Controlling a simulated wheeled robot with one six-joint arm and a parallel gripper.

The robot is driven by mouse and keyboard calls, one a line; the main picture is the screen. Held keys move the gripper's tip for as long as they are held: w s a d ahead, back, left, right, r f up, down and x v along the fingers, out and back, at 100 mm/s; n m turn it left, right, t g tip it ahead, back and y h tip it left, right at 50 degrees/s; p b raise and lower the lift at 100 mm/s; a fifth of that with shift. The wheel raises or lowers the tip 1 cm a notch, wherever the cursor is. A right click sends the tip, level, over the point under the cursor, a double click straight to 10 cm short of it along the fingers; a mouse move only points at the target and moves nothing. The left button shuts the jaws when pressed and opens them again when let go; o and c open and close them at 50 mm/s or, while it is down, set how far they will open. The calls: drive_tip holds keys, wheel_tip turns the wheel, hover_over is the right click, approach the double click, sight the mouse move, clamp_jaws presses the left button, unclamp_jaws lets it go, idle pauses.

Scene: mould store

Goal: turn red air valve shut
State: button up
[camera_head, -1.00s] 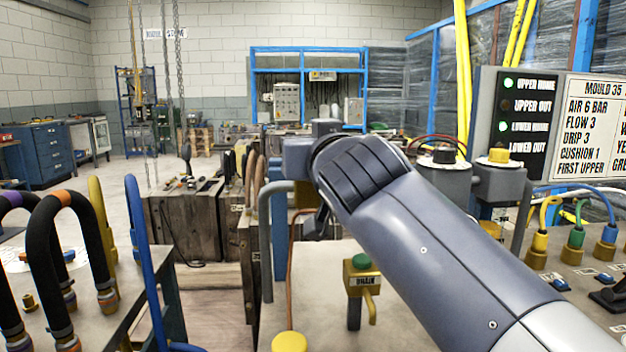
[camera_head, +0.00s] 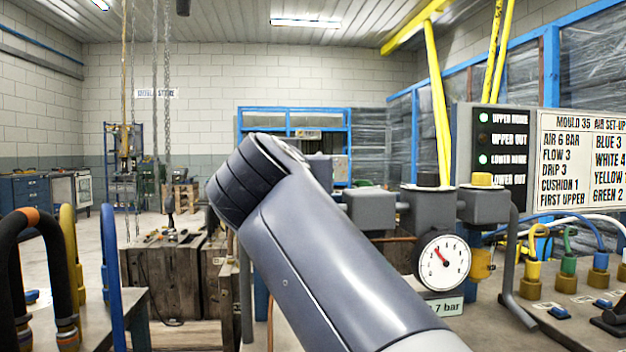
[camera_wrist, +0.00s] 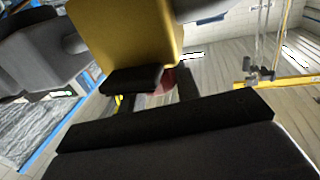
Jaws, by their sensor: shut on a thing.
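The red air valve shows only as a small patch of red (camera_wrist: 165,82) in the wrist view, mostly covered by dark finger parts and a yellow block (camera_wrist: 125,35) in front of it. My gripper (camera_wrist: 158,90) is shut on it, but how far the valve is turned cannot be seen. In the head view my own arm hides the gripper and the valve. A round white gauge (camera_head: 444,263) with a red needle pointing to the upper left hangs below grey air-line units, above a label ending in "7 bar" (camera_head: 447,306).
A black lamp panel (camera_head: 487,145) and a "MOULD 35 AIR SET-UP" board (camera_head: 585,160) stand at the right. Coloured hoses on brass fittings (camera_head: 530,288) are below them. Black hoses (camera_head: 20,260) and blue and yellow handles rise at the left.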

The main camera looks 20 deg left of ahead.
drive_tip(key=m+h+p, duration=0.1)
drive_tip(key=h, duration=0.1)
drive_tip(key=m+h+p, duration=0.1)
drive_tip(key=m+h, duration=0.1)
drive_tip(key=h, duration=0.1)
drive_tip(key=shift+a+t+h, duration=0.2)
drive_tip(key=shift+t+h, duration=0.1)
drive_tip(key=m+h+p, duration=0.2)
drive_tip(key=h+p, duration=0.1)
drive_tip(key=shift+d+r+m, duration=0.1)
drive_tip(key=shift+m, duration=0.3)
drive_tip(key=shift+h+p, duration=0.35)
drive_tip(key=shift+h, duration=0.35)
drive_tip(key=shift+m+g, duration=0.4)
drive_tip(key=o, duration=0.9)
drive_tip(key=shift+o, duration=0.2)
drive_tip(key=shift+d, duration=0.1)
drive_tip(key=shift+s, duration=0.15)
